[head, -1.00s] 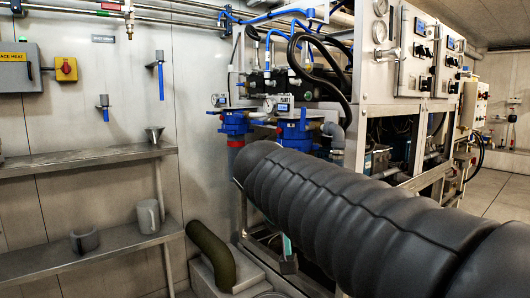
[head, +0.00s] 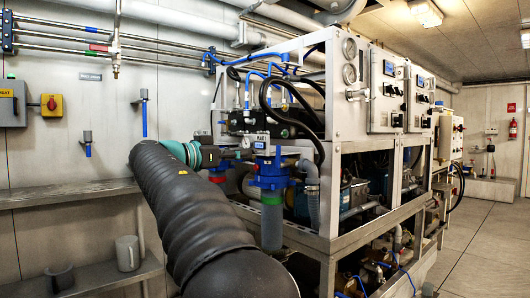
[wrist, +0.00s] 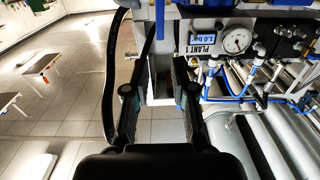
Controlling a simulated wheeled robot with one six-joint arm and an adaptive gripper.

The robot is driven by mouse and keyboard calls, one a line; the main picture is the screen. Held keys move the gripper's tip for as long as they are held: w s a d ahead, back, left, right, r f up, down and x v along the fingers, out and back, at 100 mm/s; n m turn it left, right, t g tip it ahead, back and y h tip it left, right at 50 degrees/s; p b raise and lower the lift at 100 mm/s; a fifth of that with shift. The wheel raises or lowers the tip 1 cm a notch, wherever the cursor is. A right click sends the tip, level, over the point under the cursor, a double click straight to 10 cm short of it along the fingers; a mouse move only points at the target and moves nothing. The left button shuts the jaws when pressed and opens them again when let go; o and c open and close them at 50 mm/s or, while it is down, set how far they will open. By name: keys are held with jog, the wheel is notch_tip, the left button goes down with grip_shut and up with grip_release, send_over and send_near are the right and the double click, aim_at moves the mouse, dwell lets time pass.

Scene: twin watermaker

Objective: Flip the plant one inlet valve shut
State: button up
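The PLANT 1 label (head: 262,137) is on the front of the rack, above a blue-topped filter housing (head: 272,175). The wrist view shows the PLANT 1 label (wrist: 203,40) beside a round gauge (wrist: 237,41). Blue pipework with blue fittings (wrist: 225,98) lies right of my fingers; I cannot tell which part is the inlet valve, or its position. My gripper (wrist: 158,88) is open, with nothing visible between its fingers. In the head view, my gripper (head: 215,155) is left of the PLANT 1 label, partly hidden by my wrist; contact cannot be told.
The metal rack (head: 330,180) with hoses and panels fills the middle. Wall shelves (head: 70,192) at left hold a grey mug (head: 127,253). Blue-handled wall taps (head: 144,120) hang above them. Clear floor (head: 480,240) lies at right.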

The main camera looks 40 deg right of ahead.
aim_at(277, 151)
jog(key=d, duration=0.4)
jog(key=d+p, duration=0.1)
jog(key=d, duration=0.4)
jog(key=w+d+p, duration=0.1)
jog(key=d, duration=0.3)
jog(key=shift+d, duration=0.3)
grip_shut()
